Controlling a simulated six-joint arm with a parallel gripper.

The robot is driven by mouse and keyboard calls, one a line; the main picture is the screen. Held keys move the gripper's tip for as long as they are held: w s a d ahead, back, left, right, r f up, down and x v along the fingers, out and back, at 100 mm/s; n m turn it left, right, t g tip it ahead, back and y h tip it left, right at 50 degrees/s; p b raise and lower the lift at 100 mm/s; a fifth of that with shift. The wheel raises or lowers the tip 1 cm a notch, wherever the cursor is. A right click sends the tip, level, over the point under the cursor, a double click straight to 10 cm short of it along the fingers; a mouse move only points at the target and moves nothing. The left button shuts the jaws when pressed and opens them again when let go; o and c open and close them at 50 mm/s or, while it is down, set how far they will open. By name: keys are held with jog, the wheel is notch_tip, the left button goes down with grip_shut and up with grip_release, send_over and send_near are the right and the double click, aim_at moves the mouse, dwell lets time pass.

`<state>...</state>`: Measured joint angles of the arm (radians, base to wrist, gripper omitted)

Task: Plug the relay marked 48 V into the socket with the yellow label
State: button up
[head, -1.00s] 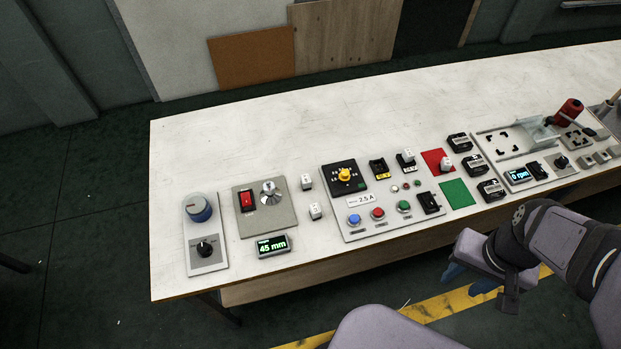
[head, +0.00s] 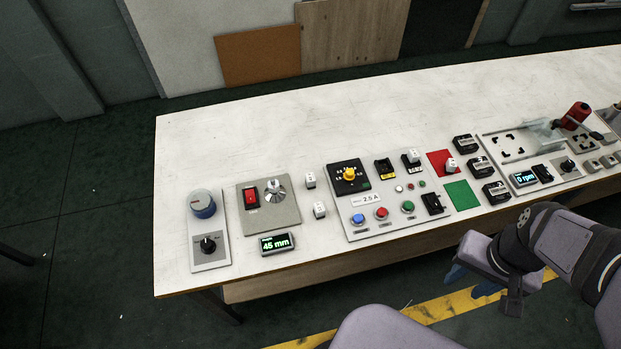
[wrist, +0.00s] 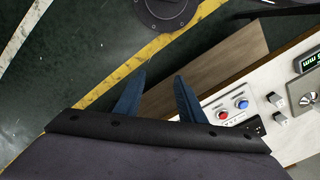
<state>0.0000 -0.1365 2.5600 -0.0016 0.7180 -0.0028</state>
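Small white relays stand on the white bench: two between the grey panels, an upper one (head: 310,180) and a lower one (head: 319,210), and one on the red square (head: 452,165). Their markings are too small to read. A black socket with a yellow label (head: 384,170) sits on the control panel and looks empty. The socket to its right holds a white relay (head: 414,155). My gripper (head: 471,281) is off the bench's front edge, over the floor. In the wrist view its blue fingers (wrist: 159,75) are apart with nothing between them.
The control panel (head: 375,232) carries a yellow knob (head: 349,173) and coloured buttons. A green square (head: 461,195) and black blocks (head: 478,167) lie right of it. A red-handled tool (head: 574,116) stands at far right. The back of the bench (head: 300,115) is clear.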

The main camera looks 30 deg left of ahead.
jog(key=shift+o, duration=1.2)
jog(key=shift+w, duration=0.1)
jog(key=w+a+n+b, duration=0.3)
jog(key=w+a+n, duration=0.4)
jog(key=w+a, duration=0.15)
jog(key=n+b, duration=0.6)
jog(key=n, duration=1.4)
send_over(310, 177)
notch_tip(310, 177, down, 4)
jog(key=shift+f, duration=0.2)
jog(key=shift+f+p, duration=0.55)
jog(key=shift+f, duration=3.05)
